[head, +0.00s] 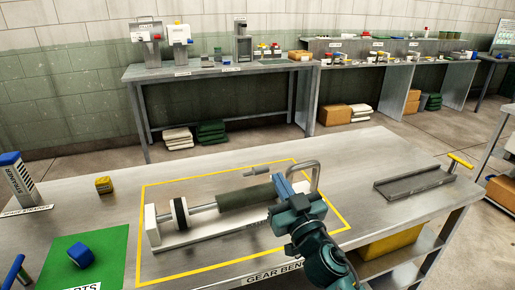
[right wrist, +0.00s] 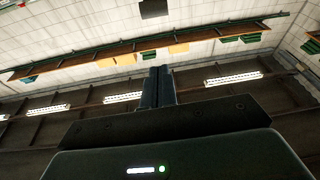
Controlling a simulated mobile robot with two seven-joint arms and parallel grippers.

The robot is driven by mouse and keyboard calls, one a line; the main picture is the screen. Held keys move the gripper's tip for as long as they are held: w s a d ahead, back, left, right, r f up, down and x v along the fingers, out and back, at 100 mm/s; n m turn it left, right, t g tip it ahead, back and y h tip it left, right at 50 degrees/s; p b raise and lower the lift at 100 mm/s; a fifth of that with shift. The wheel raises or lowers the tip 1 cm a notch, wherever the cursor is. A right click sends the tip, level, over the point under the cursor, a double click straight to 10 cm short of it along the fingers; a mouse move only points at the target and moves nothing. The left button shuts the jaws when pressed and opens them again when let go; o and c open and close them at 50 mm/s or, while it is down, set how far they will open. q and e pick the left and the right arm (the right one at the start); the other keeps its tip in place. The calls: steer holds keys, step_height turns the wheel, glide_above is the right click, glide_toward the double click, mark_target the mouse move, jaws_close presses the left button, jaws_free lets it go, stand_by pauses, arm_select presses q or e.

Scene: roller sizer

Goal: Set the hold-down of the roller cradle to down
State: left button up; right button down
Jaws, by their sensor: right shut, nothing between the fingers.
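The roller cradle (head: 185,243) sits on the bench inside a yellow outline. It has a white end block at left, a black-and-white disc, a pale shaft and a dark green roller (head: 245,197). A grey bent bar (head: 316,172), perhaps the hold-down, stands raised at its right end; its lower part is hidden by my right arm. My right gripper (head: 281,181) is shut and empty, just over the roller's right end, left of the bar; I cannot tell whether it touches. The right wrist view shows the closed fingers (right wrist: 158,86) against walls and ceiling lights. My left gripper is not in view.
A small grey cylinder (head: 257,171) shows behind the roller. A grey tray (head: 414,184) lies at right. A blue object (head: 80,255) is on a green mat (head: 50,258) at left, with a yellow block (head: 104,185) behind.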

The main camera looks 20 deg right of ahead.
step_height(320, 180, up, 3)
steer(key=p, duration=0.2)
glide_above(254, 172)
steer(key=s+d, duration=0.1)
steer(key=d, duration=0.1)
arm_select(q)
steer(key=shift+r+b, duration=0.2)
steer(key=shift+b, duration=0.85)
arm_select(e)
steer(key=shift+m, duration=0.4)
steer(key=f, duration=0.4)
steer(key=shift+s+d+f, duration=0.1)
steer(key=shift+s+f, duration=0.15)
steer(key=shift+s, duration=0.05)
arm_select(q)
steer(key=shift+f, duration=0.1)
